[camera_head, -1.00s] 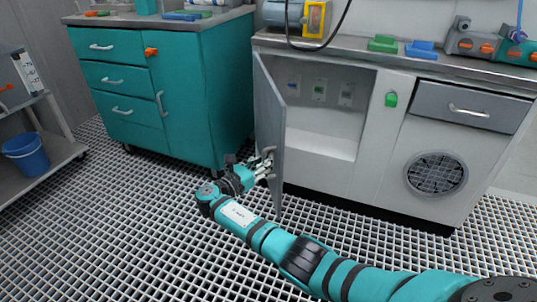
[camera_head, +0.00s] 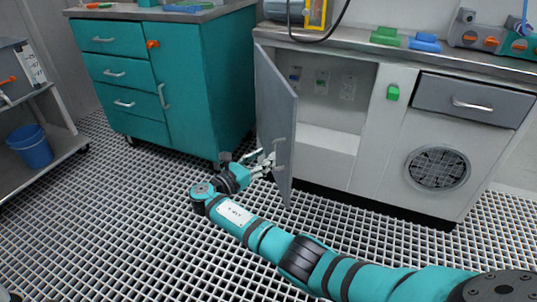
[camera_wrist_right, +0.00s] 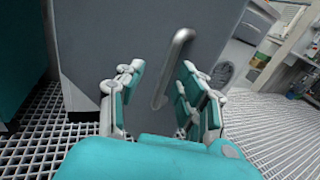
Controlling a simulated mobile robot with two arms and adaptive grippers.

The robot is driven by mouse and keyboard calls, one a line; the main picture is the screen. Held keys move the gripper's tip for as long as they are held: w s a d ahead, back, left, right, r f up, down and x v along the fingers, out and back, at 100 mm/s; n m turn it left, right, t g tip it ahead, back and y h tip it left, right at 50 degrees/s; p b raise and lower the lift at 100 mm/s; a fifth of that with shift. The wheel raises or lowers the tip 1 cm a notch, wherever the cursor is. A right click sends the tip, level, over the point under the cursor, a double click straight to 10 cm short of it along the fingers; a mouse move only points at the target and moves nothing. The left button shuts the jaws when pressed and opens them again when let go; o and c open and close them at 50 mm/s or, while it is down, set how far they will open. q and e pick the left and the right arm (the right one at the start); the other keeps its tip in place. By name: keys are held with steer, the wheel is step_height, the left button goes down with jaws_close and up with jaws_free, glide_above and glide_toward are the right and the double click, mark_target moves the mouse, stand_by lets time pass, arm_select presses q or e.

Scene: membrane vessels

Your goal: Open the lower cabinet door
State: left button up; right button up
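The grey lower cabinet door (camera_head: 275,110) stands wide open, hinged at its left edge on the white cabinet (camera_head: 375,135). Its handle (camera_head: 281,155) is a metal bar near the free edge; the handle also shows in the right wrist view (camera_wrist_right: 172,68). My right gripper (camera_head: 265,165) is at the door's outer face by the handle. In the right wrist view the fingers (camera_wrist_right: 158,98) are spread apart with the lower part of the handle between them and a gap beside it. I cannot tell whether a finger touches the bar. My left gripper is not in view.
The cabinet interior (camera_head: 325,120) shows a shelf-like ledge and several wall sockets. A teal drawer cabinet (camera_head: 205,85) stands close left of the door. A blue bucket (camera_head: 32,147) sits on a rack at far left.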

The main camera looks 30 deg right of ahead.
steer(key=v, duration=0.9)
steer(key=shift+s, duration=0.1)
